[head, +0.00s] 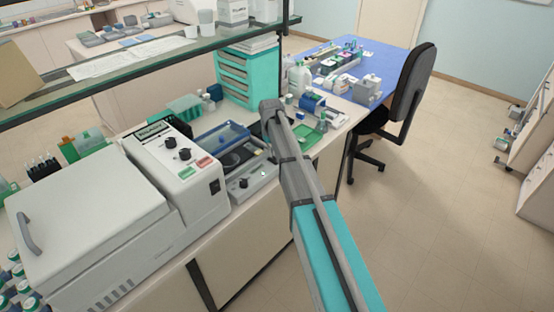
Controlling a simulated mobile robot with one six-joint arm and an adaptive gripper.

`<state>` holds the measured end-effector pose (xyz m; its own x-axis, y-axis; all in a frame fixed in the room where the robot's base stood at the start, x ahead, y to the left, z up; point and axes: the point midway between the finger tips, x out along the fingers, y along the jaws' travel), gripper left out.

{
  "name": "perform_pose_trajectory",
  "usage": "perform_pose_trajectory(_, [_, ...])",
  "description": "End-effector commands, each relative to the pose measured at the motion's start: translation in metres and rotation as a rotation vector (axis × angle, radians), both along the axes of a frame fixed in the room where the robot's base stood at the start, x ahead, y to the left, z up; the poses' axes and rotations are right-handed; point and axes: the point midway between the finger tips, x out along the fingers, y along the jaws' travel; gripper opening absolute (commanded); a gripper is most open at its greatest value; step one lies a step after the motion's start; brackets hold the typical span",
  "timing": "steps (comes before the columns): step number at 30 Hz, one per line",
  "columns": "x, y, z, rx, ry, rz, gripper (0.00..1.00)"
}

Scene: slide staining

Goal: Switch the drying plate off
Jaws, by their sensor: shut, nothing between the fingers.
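The drying plate appears to be the low grey device (247,186) on the bench in the head view, right of the large white machine. It has a dark top surface and a dark round knob (244,183) on its sloped front panel. A small greenish spot (263,173) shows on that panel, perhaps a lamp. I cannot read the knob's setting. My arm rises from the lower right and passes just right of the device, covering part of its right side. My gripper cannot be made out; it is hidden behind the arm.
The white machine (85,215) with knobs and a switch stands close on the left. A blue tray (222,136) lies behind the plate, and teal drawers (247,75) stand further back. A glass shelf (130,70) overhangs the bench. A black chair (408,90) stands right; the floor is open.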

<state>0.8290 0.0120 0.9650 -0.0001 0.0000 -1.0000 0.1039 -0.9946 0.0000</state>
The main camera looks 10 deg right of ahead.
Motion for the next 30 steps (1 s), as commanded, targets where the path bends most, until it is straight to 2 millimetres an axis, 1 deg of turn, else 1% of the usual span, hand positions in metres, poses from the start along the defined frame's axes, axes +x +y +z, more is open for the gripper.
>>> perform_pose_trajectory(30, [0.0, 0.001, -0.011, 0.0, 0.0, 0.001, 0.0])
